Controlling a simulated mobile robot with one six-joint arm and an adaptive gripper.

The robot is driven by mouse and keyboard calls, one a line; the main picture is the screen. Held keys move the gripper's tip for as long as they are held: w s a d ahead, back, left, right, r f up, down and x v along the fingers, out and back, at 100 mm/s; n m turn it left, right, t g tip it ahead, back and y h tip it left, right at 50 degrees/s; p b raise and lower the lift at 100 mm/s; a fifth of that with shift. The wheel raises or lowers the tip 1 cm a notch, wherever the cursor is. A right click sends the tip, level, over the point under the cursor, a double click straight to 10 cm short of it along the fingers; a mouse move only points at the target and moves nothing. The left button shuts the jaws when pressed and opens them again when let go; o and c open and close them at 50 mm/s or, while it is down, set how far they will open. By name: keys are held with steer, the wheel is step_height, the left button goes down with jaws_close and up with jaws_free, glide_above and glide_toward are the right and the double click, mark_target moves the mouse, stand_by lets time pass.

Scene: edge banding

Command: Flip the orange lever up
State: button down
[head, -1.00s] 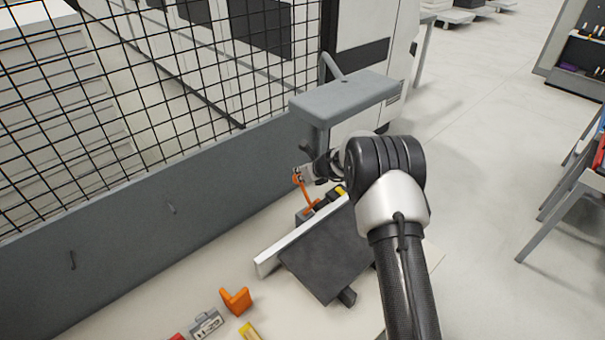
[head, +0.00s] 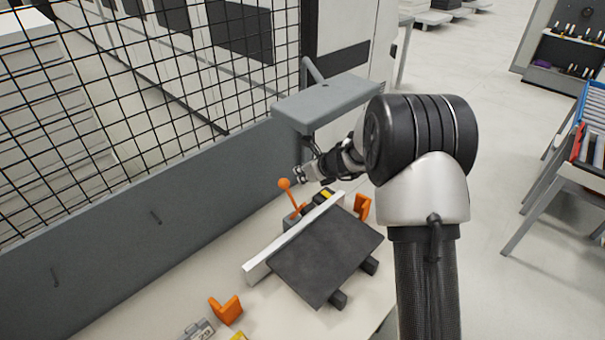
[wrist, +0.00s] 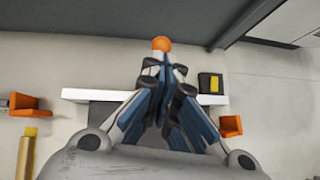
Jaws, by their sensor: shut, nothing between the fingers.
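The orange lever (head: 290,194) stands on a small grey base behind the white fence bar, with a round orange knob at its top. It is nearly upright, leaning a little to the left in the head view. In the wrist view the knob (wrist: 161,44) shows just beyond my fingertips; the rest of the lever is hidden by the fingers. My gripper (head: 302,174) is to the right of the knob and slightly above it, with a small gap in the head view. In the wrist view my gripper (wrist: 163,62) has its fingers together and empty.
A grey overhead arm (head: 335,102) stands close above my wrist. A dark plate (head: 325,255) lies against the white bar (head: 290,240). Orange brackets (head: 362,206) and (head: 228,309) stand on the table. A mesh fence (head: 90,110) runs behind.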

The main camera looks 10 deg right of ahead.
steer(key=s+a+r+n+g+b, duration=0.1)
steer(key=s+a+r+n+b, duration=0.1)
steer(key=s+n+b, duration=0.35)
steer(key=s+a+r+n+g+b, duration=0.1)
steer(key=s+a+r+n+b, duration=0.1)
steer(key=s+n, duration=0.55)
steer(key=s+a+r+n+b, duration=0.2)
steer(key=s+r+n+b, duration=0.15)
steer(key=s, duration=0.55)
steer(key=s+d+f+n+h+b, duration=0.1)
steer(key=s+d+f+n+b, duration=0.1)
steer(key=s, duration=0.6)
steer(key=s+d+f+n+g+h+b, duration=0.1)
steer(key=s+d+f+n+h+b, duration=0.1)
steer(key=s+n, duration=0.5)
steer(key=s+d+f+n+h+b, duration=0.1)
steer(key=s+d+f+n+b, duration=0.3)
steer(key=s+f, duration=0.3)
steer(key=shift+s+n+g+b, duration=0.3)
steer(key=shift+s+n+b, duration=0.2)
steer(key=shift+s, duration=0.35)
